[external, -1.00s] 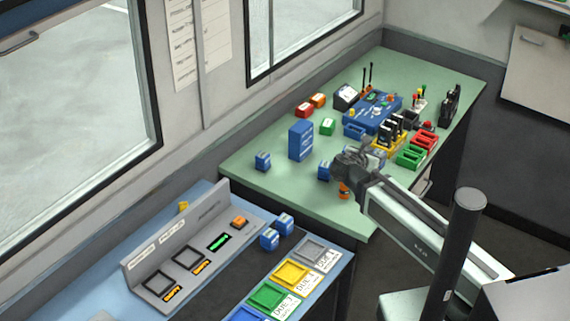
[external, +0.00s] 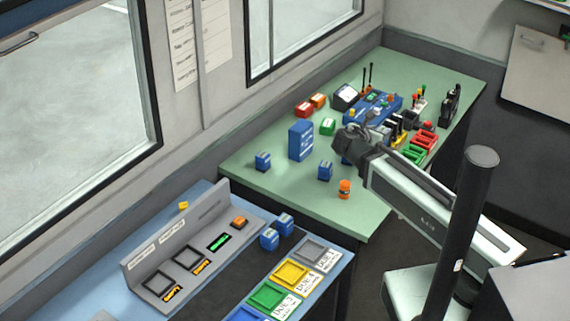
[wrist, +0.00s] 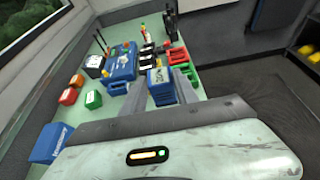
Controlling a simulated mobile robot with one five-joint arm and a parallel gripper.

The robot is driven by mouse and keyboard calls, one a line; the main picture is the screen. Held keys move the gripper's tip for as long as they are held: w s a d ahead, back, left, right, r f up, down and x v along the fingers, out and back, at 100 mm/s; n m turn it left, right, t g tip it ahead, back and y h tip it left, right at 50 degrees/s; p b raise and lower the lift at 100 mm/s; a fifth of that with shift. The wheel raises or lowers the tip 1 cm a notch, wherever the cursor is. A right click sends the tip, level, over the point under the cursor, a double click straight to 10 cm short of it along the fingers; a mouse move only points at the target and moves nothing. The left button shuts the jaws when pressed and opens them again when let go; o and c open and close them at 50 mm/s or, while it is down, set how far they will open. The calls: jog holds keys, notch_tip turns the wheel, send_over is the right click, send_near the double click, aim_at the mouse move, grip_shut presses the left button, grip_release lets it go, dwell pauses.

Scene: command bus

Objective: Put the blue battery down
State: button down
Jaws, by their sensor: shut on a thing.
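My gripper (external: 350,148) is above the green table (external: 290,190), on the near side of the blue case. In the wrist view it is shut on a blue battery (wrist: 161,88) with a pale label, held between the grey fingers. In the external view the gripper mostly hides this battery; only a bit of blue shows below the jaws. Whether it touches the table cannot be told. Similar blue batteries stand on the green table, one below-left of my gripper (external: 325,171) and one further left (external: 263,161).
A tall blue box (external: 301,141) stands left of my gripper and a small orange item (external: 344,189) below it. A blue case (external: 378,108), red holders (external: 425,140) and green holders (external: 412,154) crowd the right. The table's front left is mostly clear.

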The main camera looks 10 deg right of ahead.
jog(key=shift+f, duration=0.1)
notch_tip(320, 180, down, 9)
jog(key=b, duration=0.9)
jog(key=w+f+b, duration=0.1)
jog(key=w, duration=0.4)
jog(key=w+a+f+b, duration=0.1)
jog(key=w+f+b, duration=0.1)
jog(key=w, duration=0.3)
jog(key=w+f+b, duration=0.2)
jog(key=w, duration=0.4)
jog(key=shift+a+f, duration=0.1)
jog(key=shift+a, duration=0.25)
jog(key=shift+r, duration=0.25)
jog(key=shift+f, duration=0.15)
jog(key=c, duration=0.9)
grip_release()
